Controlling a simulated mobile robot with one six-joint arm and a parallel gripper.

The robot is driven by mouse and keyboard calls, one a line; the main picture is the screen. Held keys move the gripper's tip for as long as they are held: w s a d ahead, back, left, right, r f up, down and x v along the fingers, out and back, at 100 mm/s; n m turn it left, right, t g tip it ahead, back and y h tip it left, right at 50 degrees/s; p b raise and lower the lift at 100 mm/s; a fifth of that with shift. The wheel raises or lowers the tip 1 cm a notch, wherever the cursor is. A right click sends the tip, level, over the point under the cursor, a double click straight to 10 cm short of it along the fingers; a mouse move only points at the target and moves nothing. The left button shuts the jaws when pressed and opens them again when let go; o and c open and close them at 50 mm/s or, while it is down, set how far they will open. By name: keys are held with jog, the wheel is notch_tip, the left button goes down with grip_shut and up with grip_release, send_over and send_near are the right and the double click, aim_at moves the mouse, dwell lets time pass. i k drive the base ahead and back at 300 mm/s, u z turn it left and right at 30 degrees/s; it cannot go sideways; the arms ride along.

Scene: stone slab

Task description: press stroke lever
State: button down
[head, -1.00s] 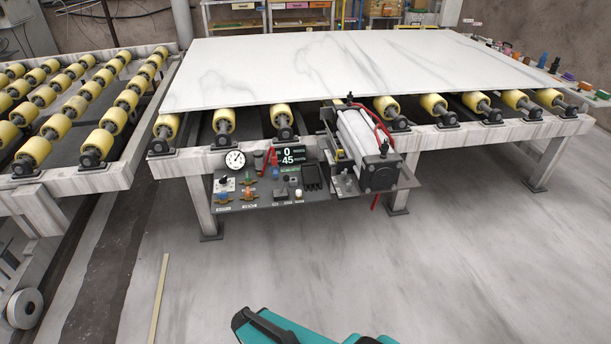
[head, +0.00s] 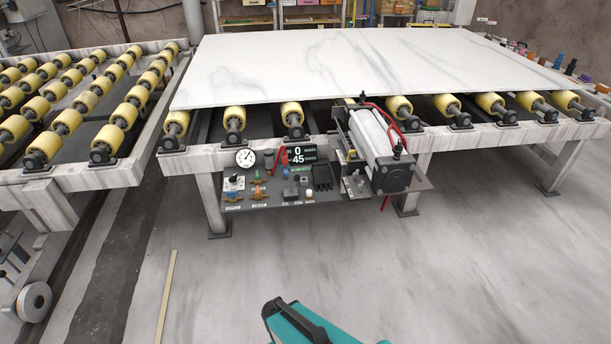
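A control panel (head: 325,193) hangs on the front of the roller table, below the stone slab (head: 360,65). It carries a round gauge (head: 246,158), a dark display (head: 299,155) reading 0 and 45, and small coloured levers and knobs. An orange lever (head: 258,190) sits left of the middle. The labels are too small to read, so I cannot tell which control is the stroke lever. A cylinder unit (head: 372,140) with red hoses is mounted right of the panel.
The slab lies on yellow rollers (head: 235,118) on a white frame. A second roller table (head: 75,110) stands at left. Small coloured items (head: 558,60) line the far right side. The floor in front of the panel is clear except for a thin strip (head: 166,295).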

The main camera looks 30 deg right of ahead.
aim_at(297, 178)
jog(key=z, duration=0.05)
jog(key=i, duration=1)
jog(key=u, duration=0.05)
